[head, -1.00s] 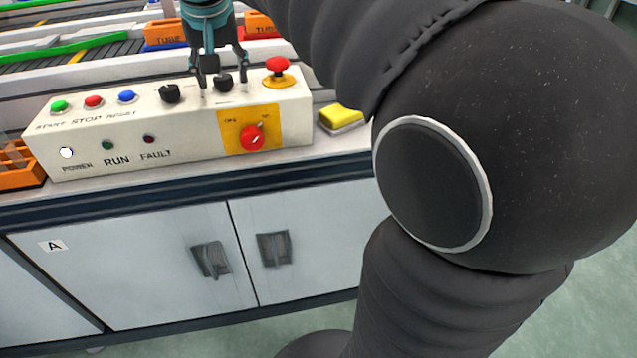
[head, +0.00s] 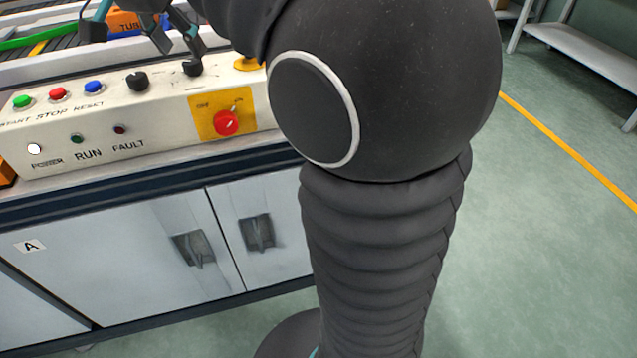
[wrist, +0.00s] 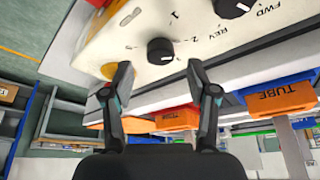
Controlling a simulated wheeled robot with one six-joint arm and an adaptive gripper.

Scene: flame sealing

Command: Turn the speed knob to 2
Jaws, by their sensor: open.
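The speed knob (head: 193,67) is the right-hand black knob on top of the cream control panel (head: 160,123). In the wrist view the speed knob (wrist: 160,51) shows whole, with the printed numbers 1 and 2 beside it. A small white mark on it faces the lower right of that view, and I cannot tell surely which number it meets. My gripper (wrist: 160,76) is open and empty. Its fingertips are apart from the knob, which appears between and beyond them. In the head view my gripper (head: 177,42) is tilted above the panel, partly cut off by the top edge.
A second black knob (head: 138,80), marked FWD and REV in the wrist view, stands to the left. Green, red and blue buttons (head: 93,87) line the panel. A red rotary switch (head: 226,122) is on its front. Orange TUBE bins (wrist: 280,98) lie behind.

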